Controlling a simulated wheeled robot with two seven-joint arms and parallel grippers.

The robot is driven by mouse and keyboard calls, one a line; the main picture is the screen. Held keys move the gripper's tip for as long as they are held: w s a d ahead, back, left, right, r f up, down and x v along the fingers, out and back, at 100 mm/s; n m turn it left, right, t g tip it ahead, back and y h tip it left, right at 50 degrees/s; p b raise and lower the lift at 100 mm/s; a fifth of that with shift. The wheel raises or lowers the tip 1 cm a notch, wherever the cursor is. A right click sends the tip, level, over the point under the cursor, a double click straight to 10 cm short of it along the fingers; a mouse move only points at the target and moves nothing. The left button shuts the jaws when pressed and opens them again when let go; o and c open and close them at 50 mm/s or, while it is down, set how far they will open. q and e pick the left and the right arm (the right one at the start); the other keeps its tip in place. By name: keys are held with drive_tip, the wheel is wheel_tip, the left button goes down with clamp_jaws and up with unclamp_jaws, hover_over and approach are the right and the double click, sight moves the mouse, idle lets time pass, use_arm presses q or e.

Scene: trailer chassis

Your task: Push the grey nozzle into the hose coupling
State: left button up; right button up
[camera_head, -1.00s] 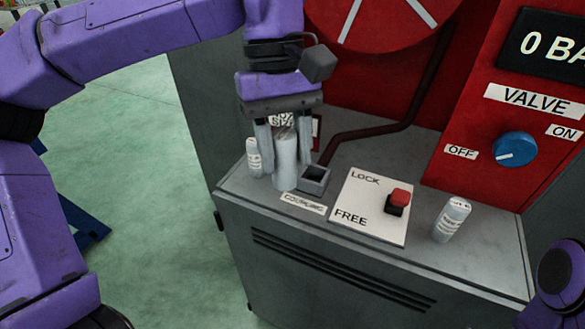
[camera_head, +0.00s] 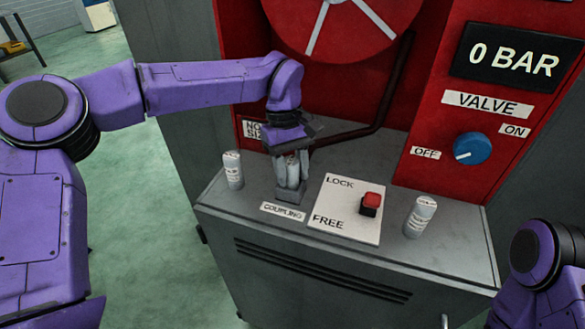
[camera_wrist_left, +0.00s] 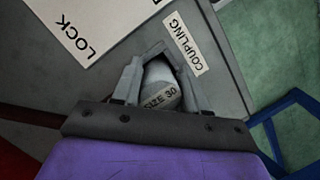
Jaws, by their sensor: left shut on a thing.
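My left gripper (camera_head: 291,176) is shut on a grey nozzle (camera_head: 292,171), held roughly upright between its fingers. The hose coupling (camera_head: 290,195), a square grey socket, is directly below, behind the "COUPLING" label. The nozzle's lower end is at the coupling's opening; the fingers hide how deep it sits. In the left wrist view the nozzle (camera_wrist_left: 161,92) shows "SIZE 30" on its end, between the two fingers, with the label beside it. My right gripper is out of view; only part of that arm shows at the lower right.
Two other pale nozzles stand on the cabinet top (camera_head: 335,255): one at left (camera_head: 232,170), one at right (camera_head: 421,216). A LOCK/FREE plate (camera_head: 335,213) with a red switch (camera_head: 371,203) is just right of the coupling. A blue valve knob (camera_head: 472,149) points to OFF.

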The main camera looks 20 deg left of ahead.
use_arm(q)
drive_tip(key=shift+s, duration=0.1)
drive_tip(key=o, duration=1.2)
drive_tip(key=shift+f, duration=0.1)
drive_tip(key=p+v, duration=0.1)
drive_tip(key=v, duration=1.1)
drive_tip(key=shift+r, duration=0.25)
drive_tip(key=shift+d, duration=0.1)
